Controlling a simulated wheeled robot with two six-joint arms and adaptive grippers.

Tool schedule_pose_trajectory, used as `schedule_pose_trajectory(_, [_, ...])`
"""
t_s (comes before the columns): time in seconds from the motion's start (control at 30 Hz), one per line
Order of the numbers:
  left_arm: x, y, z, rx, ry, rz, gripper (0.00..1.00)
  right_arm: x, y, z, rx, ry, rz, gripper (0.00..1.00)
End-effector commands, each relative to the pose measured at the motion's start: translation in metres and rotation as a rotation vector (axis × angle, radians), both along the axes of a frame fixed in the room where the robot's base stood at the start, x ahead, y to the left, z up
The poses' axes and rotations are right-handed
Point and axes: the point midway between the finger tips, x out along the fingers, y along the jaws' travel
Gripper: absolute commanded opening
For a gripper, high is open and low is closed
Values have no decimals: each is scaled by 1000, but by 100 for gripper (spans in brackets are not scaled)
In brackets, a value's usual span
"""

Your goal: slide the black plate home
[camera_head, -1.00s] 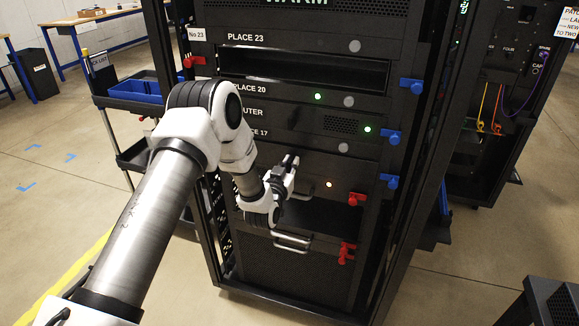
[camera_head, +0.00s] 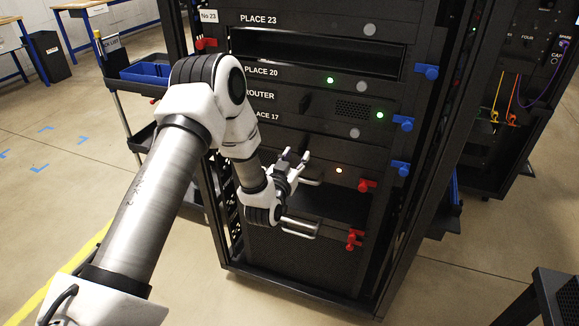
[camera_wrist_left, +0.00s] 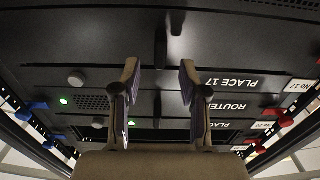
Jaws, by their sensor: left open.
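The rack's black front carries several flat black plates; I cannot tell for certain which one the task means. The black plate labelled PLACE 17 (camera_head: 305,130) lies under the router and looks flush in the head view. It also shows upside down in the left wrist view (camera_wrist_left: 225,55). My left gripper (camera_head: 295,155) is open and empty, in front of the rack just below that plate. Contact cannot be told. My right gripper is out of view.
Below my gripper are another dark opening (camera_head: 345,205) and a silver handle (camera_head: 300,228). Red latches (camera_head: 355,238) and blue latches (camera_head: 402,123) stick out on the right. A cart with blue bins (camera_head: 150,73) stands left.

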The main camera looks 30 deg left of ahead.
Motion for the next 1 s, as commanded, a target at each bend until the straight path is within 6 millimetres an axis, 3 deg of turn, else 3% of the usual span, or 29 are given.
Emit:
schedule_pose_trajectory(0.1, [-31,-7,-1,-3,3,1,43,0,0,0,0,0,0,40])
schedule_pose_trajectory(0.3, [-62,-15,0,0,0,0,43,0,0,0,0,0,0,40])
schedule_pose_trajectory(0.9, [-65,-16,1,0,-2,1,43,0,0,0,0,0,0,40])
schedule_pose_trajectory(1.0, [-67,-17,-7,2,12,-3,43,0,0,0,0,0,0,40])
